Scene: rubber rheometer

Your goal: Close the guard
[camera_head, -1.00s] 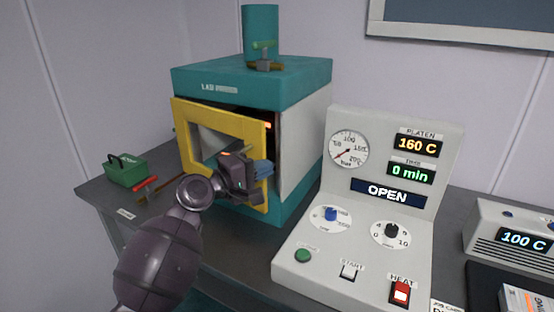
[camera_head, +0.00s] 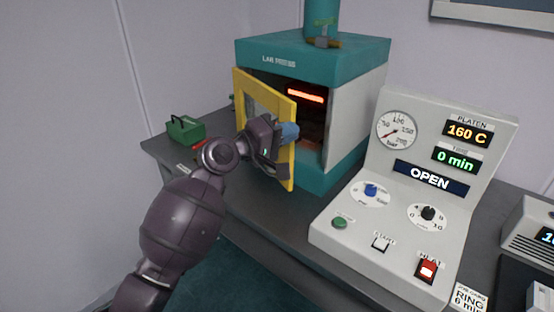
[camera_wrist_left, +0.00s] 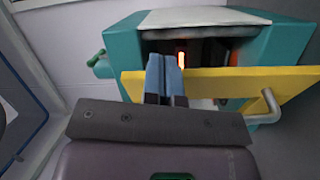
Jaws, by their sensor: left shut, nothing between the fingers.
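The guard (camera_head: 291,165) is a yellow-framed door with a window on the front of the teal lab press (camera_head: 280,61). It stands open, its right edge swung out from the press. Dark inside and glowing orange heater bars (camera_head: 305,94) show in the gap. My left gripper (camera_head: 289,132) is shut and empty, its blue fingers overlapping the guard's right edge. In the left wrist view the fingers (camera_wrist_left: 167,75) reach across the guard's yellow frame (camera_wrist_left: 235,84), left of its grey handle (camera_wrist_left: 270,103); contact is unclear. My right gripper is not in view.
The control panel (camera_head: 400,220) stands right of the press and reads OPEN, 160 C and 0 min. A grey unit (camera_head: 527,240) is at the right edge. The bench before the press is clear.

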